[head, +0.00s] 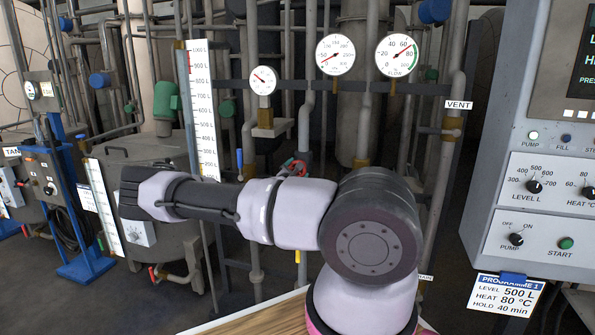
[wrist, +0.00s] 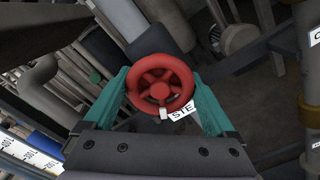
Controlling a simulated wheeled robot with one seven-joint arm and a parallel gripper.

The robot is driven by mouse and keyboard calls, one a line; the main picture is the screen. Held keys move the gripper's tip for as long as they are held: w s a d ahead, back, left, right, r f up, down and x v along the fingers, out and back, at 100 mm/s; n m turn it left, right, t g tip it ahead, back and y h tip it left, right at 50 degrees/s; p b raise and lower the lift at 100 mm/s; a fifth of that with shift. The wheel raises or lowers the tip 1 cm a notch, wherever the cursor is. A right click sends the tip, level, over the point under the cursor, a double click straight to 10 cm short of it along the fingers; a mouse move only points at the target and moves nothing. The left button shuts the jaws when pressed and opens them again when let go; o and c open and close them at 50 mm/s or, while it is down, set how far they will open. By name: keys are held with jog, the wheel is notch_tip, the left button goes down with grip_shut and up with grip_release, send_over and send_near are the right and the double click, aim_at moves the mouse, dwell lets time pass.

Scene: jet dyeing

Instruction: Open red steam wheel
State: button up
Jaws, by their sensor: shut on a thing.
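The red steam wheel (wrist: 161,86) is a round spoked handwheel, seen nearly face-on in the wrist view. My gripper (wrist: 161,95) has its two teal fingers on the left and right of the wheel's rim, shut on it. A white label with the letters "STE" (wrist: 182,112) shows partly behind the wheel's lower right. My arm hides most of the wheel and gripper there.
Pipes surround the wheel closely. Three round gauges (head: 335,55) and a white litre scale (head: 202,110) stand above and left. A vent pipe with a "VENT" label (head: 459,105) is to the right. A control panel (head: 540,190) and programme card (head: 505,294) are at far right.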

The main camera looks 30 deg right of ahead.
jog(key=shift+s, duration=0.1)
dwell(0.3)
jog(key=o, duration=1)
jog(key=shift+o, duration=0.2)
jog(key=v, duration=1)
jog(key=shift+s+a, duration=0.2)
jog(key=shift+s, duration=0.05)
